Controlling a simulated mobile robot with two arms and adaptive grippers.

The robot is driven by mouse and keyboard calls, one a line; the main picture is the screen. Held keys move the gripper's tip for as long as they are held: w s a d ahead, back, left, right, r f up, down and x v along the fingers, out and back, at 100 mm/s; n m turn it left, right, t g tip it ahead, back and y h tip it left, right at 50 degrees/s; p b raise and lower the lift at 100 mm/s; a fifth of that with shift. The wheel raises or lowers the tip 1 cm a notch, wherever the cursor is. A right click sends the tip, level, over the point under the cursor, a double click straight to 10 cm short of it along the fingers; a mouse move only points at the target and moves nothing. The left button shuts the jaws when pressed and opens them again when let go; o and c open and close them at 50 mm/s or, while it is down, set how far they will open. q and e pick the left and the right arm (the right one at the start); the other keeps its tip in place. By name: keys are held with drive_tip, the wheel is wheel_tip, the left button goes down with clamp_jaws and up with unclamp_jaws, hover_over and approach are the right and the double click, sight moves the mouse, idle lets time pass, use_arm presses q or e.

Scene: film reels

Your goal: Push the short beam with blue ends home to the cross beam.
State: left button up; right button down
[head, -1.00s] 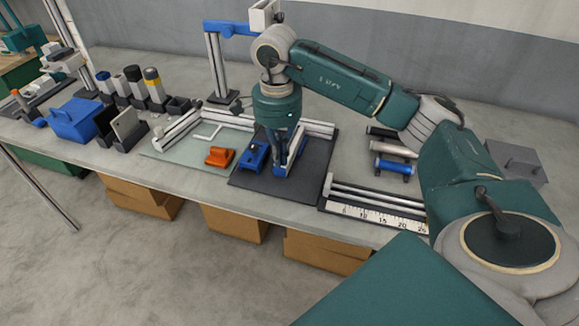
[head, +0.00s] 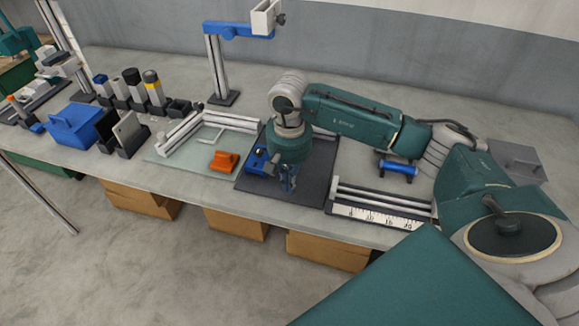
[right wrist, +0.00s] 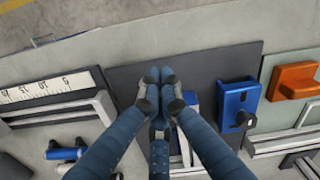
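The short beam with blue ends shows in the right wrist view as a blue end (right wrist: 193,100) and a pale strip beside my fingers; the rest is hidden behind them. In the head view my arm and hand hide it. The cross beam (right wrist: 182,167) lies behind it on the dark mat, partly covered by my fingers; a pale piece shows behind my wrist in the head view (head: 322,130). My right gripper (right wrist: 160,75) has its fingertips together, empty, low over the front of the mat (head: 312,178). I cannot tell whether it touches the beam. My left gripper is out of view.
A blue clamp-like block (head: 257,160) sits left of my right gripper. An orange block (head: 224,161) lies on the pale green mat (head: 195,162). A ruler with rails (head: 380,214) is at the right, with a blue roller (head: 397,168) behind. Bare mat lies in front of my fingers.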

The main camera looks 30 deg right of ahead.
wheel_tip(320, 180, down, 3)
drive_tip(key=shift+w+p, duration=0.15)
drive_tip(key=shift+p, duration=0.4)
drive_tip(key=shift+w+d+p, duration=0.45)
drive_tip(key=shift+w+d, duration=0.2)
drive_tip(key=shift+w, duration=0.35)
drive_tip(key=shift+w+d, duration=0.35)
drive_tip(key=shift+w, duration=0.2)
drive_tip(key=shift+f, duration=0.1)
drive_tip(key=shift+w+d+f+b, duration=0.2)
drive_tip(key=shift+w+d+b, duration=0.15)
drive_tip(key=shift+b, duration=0.6)
drive_tip(key=shift+w+r, duration=0.1)
drive_tip(key=shift+w, duration=0.05)
drive_tip(key=shift+r, duration=0.3)
